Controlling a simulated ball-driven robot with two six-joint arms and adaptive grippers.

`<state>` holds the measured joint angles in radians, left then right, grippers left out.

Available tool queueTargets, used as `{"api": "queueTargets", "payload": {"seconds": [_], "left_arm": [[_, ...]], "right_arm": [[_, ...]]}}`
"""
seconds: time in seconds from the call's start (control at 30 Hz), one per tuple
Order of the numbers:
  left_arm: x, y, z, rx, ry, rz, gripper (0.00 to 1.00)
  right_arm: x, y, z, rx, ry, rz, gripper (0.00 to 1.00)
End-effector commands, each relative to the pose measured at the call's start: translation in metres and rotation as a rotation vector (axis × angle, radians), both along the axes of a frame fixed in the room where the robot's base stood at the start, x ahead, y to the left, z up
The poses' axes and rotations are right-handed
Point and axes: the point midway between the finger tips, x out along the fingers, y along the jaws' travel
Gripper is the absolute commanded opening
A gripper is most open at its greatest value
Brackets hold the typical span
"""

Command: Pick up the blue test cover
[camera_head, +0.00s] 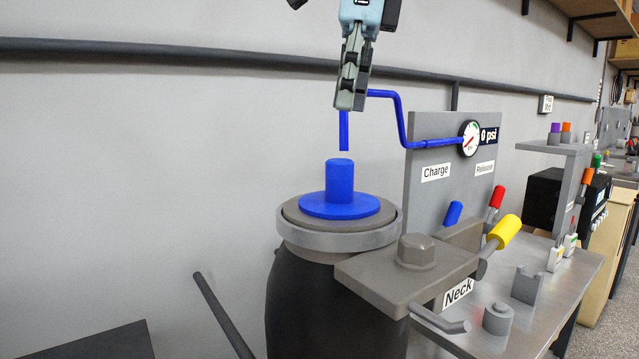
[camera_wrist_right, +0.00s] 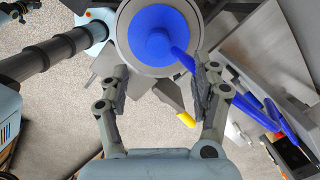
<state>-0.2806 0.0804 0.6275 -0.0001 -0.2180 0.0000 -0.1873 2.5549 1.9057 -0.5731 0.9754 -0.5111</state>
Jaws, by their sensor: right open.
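The blue test cover (camera_head: 340,182) is a wide flat disc with an upright cylindrical knob. It sits on the round grey top of a dark vessel (camera_head: 333,310). My right gripper (camera_head: 351,103) points down above the cover, clear of it, seen edge-on. In the right wrist view the blue cover (camera_wrist_right: 159,36) lies at the top centre. There the right gripper (camera_wrist_right: 161,76) is open, its two fingers spread and empty, with the cover's knob lined up roughly between them but farther off.
A bent blue pipe (camera_head: 403,115) runs from the gauge panel (camera_head: 425,180), its open end hanging just above the knob, close to my right gripper. A grey "Neck" clamp (camera_head: 415,268) with a yellow-tipped lever (camera_head: 504,231) stands at the vessel's right.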

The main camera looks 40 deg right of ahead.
Motion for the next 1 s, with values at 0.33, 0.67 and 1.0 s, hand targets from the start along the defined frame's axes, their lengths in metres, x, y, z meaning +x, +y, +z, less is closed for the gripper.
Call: {"api": "queueTargets", "payload": {"seconds": [0.33,0.67,1.0], "left_arm": [[-0.039,0.000,0.005,0.001,0.056,0.002,0.00],[-0.010,0.000,0.028,0.000,0.011,0.000,0.00],[-0.017,0.000,0.028,0.000,0.023,0.001,0.00]], "right_arm": [[0.005,0.005,-0.047,0.002,0.003,-0.001,0.64],[0.006,0.009,-0.090,0.001,0.005,0.000,0.64],[0.007,0.010,-0.100,0.001,0.000,0.000,0.63]]}}
